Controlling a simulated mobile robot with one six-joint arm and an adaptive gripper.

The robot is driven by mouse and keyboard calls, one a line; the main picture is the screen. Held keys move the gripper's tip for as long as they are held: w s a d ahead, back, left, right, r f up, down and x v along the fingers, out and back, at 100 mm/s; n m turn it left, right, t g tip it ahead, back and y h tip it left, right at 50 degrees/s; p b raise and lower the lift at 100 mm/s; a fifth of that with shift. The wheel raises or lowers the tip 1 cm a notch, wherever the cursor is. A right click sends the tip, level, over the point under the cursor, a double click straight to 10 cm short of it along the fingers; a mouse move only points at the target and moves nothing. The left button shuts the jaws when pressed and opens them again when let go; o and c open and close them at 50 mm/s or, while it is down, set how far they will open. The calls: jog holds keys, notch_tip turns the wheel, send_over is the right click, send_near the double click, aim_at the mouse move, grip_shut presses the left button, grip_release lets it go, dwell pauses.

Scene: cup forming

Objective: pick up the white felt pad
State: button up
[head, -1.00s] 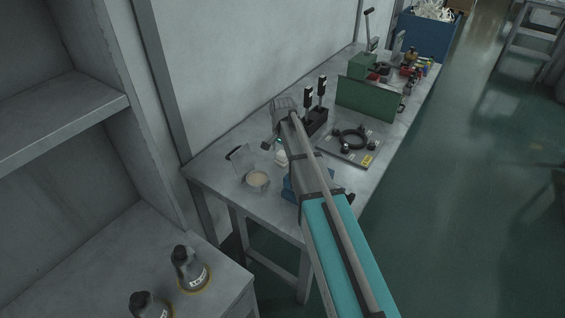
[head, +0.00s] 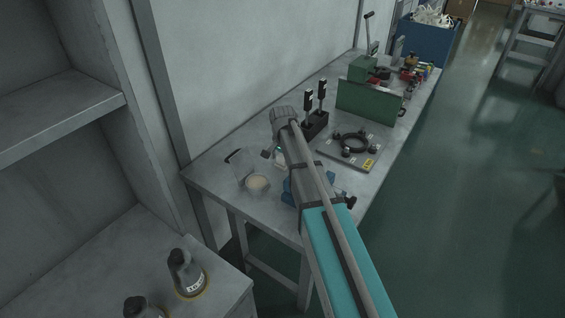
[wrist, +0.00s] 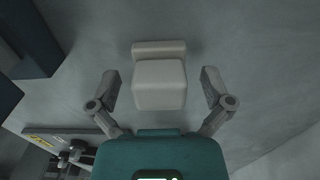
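The white felt pad (wrist: 160,85) shows in the wrist view as a pale, rounded block with a wider pale bar along its far edge. It lies between the two spread fingers of my gripper (wrist: 160,78), with a gap visible on each side. My gripper is open and holds nothing. How high the fingertips are above the bench is hard to tell. In the head view, my gripper (head: 274,153) is over the near part of the bench, and the pad is mostly hidden by the arm.
On the grey bench (head: 217,170), a clear cup-like container (head: 257,183) stands left of my gripper. A blue object (head: 290,192) is partly behind my arm. Black upright tools (head: 316,115), a plate with a black ring (head: 350,146) and a green panel (head: 365,102) are farther back.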

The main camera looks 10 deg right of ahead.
aim_at(282, 156)
jog(key=c, duration=1.1)
jog(key=shift+c, duration=0.3)
jog(key=shift+r, duration=0.1)
notch_tip(282, 156, up, 10)
jog(key=p, duration=1)
